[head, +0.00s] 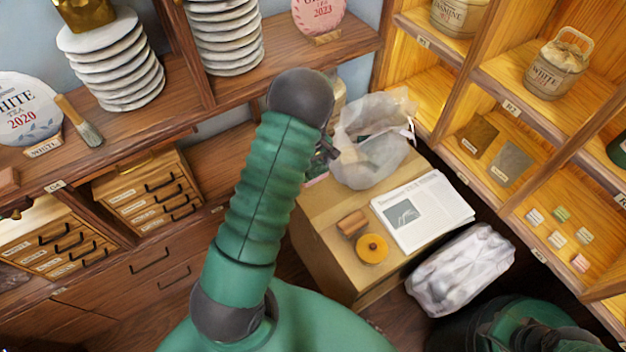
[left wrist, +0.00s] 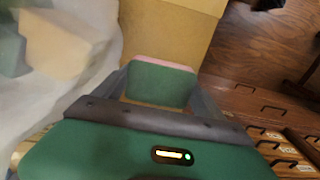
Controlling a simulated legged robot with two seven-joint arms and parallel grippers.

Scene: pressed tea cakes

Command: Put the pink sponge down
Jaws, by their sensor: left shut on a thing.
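The pink sponge (left wrist: 165,64) shows in the left wrist view as a green block with a thin pink layer along its far edge. My left gripper (left wrist: 160,90) is shut on it, with a grey finger at each side. In the head view my green left arm reaches up and away, and its dark wrist end (head: 325,150) is beside the cardboard box (head: 335,255). The arm hides most of the gripper and the sponge there. I cannot tell whether the sponge touches anything. My right gripper is not in view.
On the box are a translucent bag (head: 370,150), a printed sheet (head: 422,212), a yellow tape roll (head: 371,249) and a small brown roll (head: 352,223). A white wrapped bundle (head: 460,270) lies beside it. Shelves (head: 545,165) stand right and left.

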